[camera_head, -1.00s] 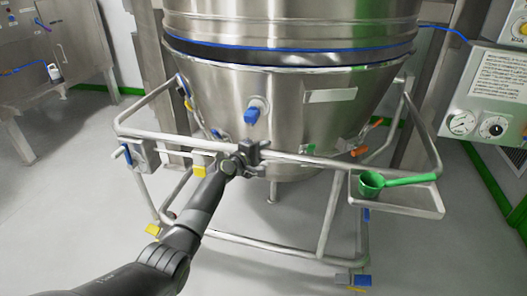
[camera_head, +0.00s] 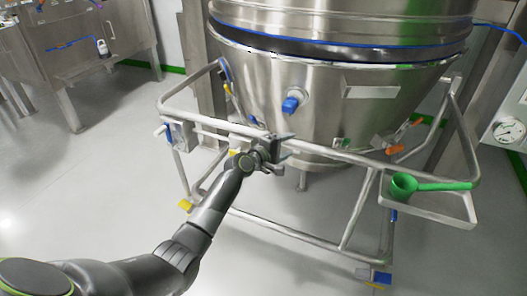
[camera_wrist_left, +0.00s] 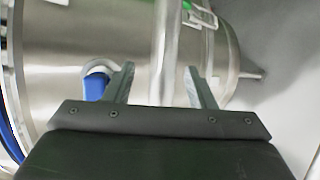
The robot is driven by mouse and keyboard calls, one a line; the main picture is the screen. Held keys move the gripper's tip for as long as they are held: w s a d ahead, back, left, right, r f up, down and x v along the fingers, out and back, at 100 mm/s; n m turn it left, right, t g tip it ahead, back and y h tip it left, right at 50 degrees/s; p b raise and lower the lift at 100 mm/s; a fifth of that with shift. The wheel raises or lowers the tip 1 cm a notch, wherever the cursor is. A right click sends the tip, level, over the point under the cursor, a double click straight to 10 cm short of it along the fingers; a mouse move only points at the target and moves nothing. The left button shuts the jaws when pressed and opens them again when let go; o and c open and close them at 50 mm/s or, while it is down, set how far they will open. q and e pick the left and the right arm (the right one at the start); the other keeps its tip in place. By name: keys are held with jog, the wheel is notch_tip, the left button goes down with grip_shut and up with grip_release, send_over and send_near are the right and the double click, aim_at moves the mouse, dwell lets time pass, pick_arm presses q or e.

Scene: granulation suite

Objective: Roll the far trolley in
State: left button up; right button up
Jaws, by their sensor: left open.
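The trolley (camera_head: 340,154) is a steel tube frame on castors around a large conical steel bowl (camera_head: 345,120). My left gripper (camera_head: 281,152) is at the trolley's front rail, left of its middle and below a blue-capped port (camera_head: 292,104). In the left wrist view, the open fingers (camera_wrist_left: 160,88) stand on either side of the rail (camera_wrist_left: 165,50), with visible gaps to both. The blue cap (camera_wrist_left: 97,86) lies beyond the left finger in that view. My right gripper is not in view.
A green scoop (camera_head: 405,187) rests on a small tray (camera_head: 430,208) at the trolley's right. Yellow (camera_head: 185,205) and blue (camera_head: 372,277) pedals sit low on the frame. A steel cabinet (camera_head: 95,30) stands at back left. The grey floor at left is clear.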

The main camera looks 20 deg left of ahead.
pick_arm(q)
jog(key=p+v, duration=0.2)
jog(key=v, duration=0.8)
jog(key=shift+s+r, duration=0.2)
jog(key=shift+s, duration=0.2)
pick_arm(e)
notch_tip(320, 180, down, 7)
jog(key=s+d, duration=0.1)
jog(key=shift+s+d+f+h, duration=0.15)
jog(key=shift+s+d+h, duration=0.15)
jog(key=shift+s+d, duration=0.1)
